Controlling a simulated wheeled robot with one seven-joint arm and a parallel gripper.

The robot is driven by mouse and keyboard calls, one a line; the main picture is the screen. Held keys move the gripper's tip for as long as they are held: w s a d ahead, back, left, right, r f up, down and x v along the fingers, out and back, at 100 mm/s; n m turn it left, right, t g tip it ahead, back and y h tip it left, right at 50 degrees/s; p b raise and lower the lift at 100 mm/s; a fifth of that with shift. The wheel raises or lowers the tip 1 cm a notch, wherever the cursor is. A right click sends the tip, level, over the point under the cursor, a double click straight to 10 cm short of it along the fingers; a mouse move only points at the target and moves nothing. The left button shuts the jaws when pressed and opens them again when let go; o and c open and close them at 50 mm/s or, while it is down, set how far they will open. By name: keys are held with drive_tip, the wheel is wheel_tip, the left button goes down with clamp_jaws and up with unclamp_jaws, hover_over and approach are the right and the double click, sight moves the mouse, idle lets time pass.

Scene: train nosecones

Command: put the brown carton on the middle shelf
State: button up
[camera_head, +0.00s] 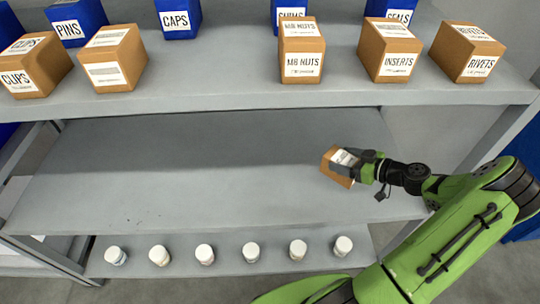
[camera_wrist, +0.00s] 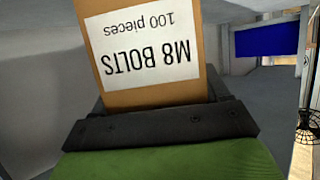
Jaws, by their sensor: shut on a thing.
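The brown carton (camera_head: 337,165) is held in my gripper (camera_head: 352,163), tilted, over the right part of the middle shelf (camera_head: 190,180) in the head view. In the wrist view the carton (camera_wrist: 150,75) fills the middle, and its white label reads "M8 BOLTS 100 pieces" upside down. My gripper (camera_wrist: 160,120) is shut on it there. The middle shelf is otherwise bare. I cannot tell whether the carton touches the shelf surface.
The upper shelf (camera_head: 210,97) carries several brown cartons, such as M8 NUTS (camera_head: 301,54) and INSERTS (camera_head: 389,50), with blue bins (camera_head: 178,18) behind. Several white-capped jars (camera_head: 205,254) stand in a row on the lower shelf. The middle shelf's left and centre are free.

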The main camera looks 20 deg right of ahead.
drive_tip(key=shift+s+d, duration=0.15)
drive_tip(key=shift+s, duration=0.05)
wheel_tip(320, 180, down, 10)
drive_tip(key=shift+w+b, duration=0.1)
drive_tip(key=shift+b, duration=0.85)
drive_tip(key=o, duration=1.6)
drive_tip(key=shift+c, duration=0.2)
drive_tip(key=p+v, duration=0.1)
drive_tip(key=v, duration=1.1)
